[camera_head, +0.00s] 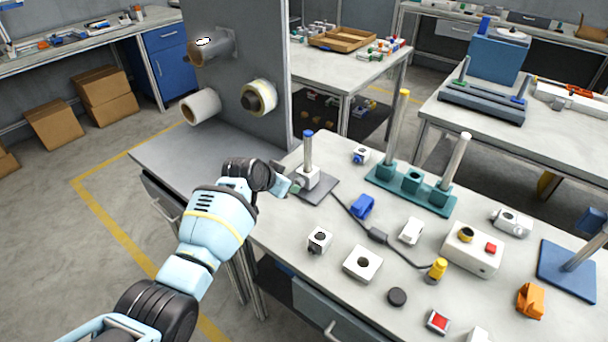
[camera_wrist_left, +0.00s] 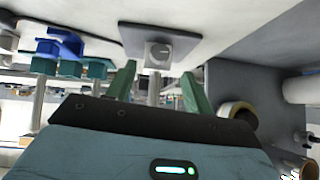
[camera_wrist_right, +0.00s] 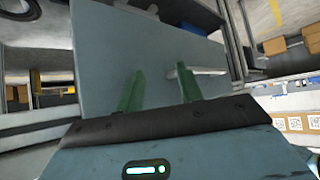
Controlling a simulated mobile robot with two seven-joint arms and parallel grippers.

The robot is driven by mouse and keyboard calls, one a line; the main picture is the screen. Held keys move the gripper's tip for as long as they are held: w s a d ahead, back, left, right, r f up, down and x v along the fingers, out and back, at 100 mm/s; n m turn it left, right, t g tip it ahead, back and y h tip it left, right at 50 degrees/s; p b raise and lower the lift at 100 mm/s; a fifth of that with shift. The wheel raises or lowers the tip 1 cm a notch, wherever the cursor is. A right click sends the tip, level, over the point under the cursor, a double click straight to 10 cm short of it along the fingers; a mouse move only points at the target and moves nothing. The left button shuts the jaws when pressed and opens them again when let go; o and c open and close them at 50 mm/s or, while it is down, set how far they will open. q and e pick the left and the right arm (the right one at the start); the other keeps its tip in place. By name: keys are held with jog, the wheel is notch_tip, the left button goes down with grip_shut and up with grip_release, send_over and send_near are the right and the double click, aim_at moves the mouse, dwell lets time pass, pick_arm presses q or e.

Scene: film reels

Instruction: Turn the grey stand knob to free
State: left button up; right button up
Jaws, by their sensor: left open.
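The grey stand has a dark grey square base (camera_head: 318,190), an upright post with a blue top (camera_head: 308,148) and a light grey block (camera_head: 309,178) low on the post. In the left wrist view, the round grey knob (camera_wrist_left: 161,50) is on the block's face; its marking is too small to read. My left gripper (camera_head: 286,186) is beside the block. In the left wrist view it (camera_wrist_left: 158,72) is open, its green fingers apart on either side of the post, short of the knob. My right gripper (camera_wrist_right: 160,77) is open and empty; the head view does not show it.
A tall grey panel with rolls (camera_head: 262,97) stands behind my left arm. To the right are a green stand with posts (camera_head: 411,183), a blue block (camera_head: 362,206), a cable (camera_head: 352,218) and a white button box (camera_head: 472,249). Small loose parts cover the bench front.

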aim_at(299, 183)
pick_arm(q)
jog(key=b+x, duration=0.3)
jog(key=x, duration=0.3)
jog(key=shift+f, duration=0.3)
jog(key=shift+w+d+f+b, duration=0.3)
jog(key=shift+w+b, duration=0.05)
jog(key=shift+w, duration=0.15)
jog(key=shift+w+r, duration=0.1)
pick_arm(e)
jog(key=s+a+f+g, duration=0.1)
jog(key=s+f, duration=0.3)
jog(key=f, duration=0.1)
jog(key=shift+s+f+g, duration=0.25)
jog(key=shift+s+g, duration=0.05)
jog(key=shift+s, duration=0.1)
pick_arm(q)
jog(key=shift+c, duration=0.2)
pick_arm(e)
jog(key=shift+a, duration=0.1)
pick_arm(q)
jog(key=c, duration=0.9)
pick_arm(e)
jog(key=shift+f, duration=0.1)
